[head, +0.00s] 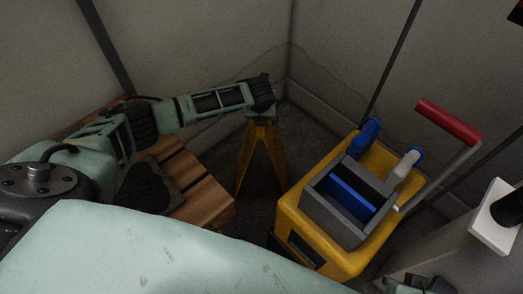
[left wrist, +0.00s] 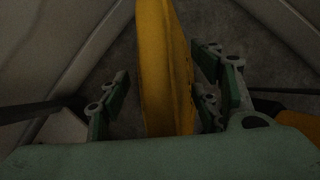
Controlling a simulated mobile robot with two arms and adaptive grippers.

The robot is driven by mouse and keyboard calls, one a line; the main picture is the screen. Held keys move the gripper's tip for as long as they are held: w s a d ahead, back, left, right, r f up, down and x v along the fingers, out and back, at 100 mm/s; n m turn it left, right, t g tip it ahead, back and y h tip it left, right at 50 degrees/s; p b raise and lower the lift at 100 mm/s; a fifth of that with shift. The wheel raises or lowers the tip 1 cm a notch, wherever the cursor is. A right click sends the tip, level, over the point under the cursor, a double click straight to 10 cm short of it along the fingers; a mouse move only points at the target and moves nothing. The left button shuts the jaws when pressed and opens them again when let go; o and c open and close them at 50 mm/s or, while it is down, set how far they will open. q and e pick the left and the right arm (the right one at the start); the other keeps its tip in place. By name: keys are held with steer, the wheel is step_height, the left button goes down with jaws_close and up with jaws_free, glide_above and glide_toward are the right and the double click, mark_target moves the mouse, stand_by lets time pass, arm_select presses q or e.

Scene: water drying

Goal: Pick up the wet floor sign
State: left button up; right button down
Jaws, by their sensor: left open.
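The wet floor sign (head: 279,165) is a yellow A-frame standing upright on the dark floor near the corner, its legs spread. My left arm reaches over from the left, and my left gripper (head: 262,112) is at the sign's top. In the left wrist view the sign (left wrist: 164,70) runs as a yellow panel between the two fingers of my left gripper (left wrist: 160,100). The fingers are apart, with a clear gap on the left side and a smaller one on the right. The sign's top edge is partly hidden by the gripper.
A yellow mop bucket (head: 345,262) with a grey wringer, blue parts and a red-handled lever (head: 448,121) stands just right of the sign. A wooden slatted bench or pallet (head: 205,200) lies to the left under my arm. Walls close in behind the sign.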

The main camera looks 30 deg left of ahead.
arm_select(q)
jaws_close()
stand_by(0.7)
steer(key=shift+a, duration=0.1)
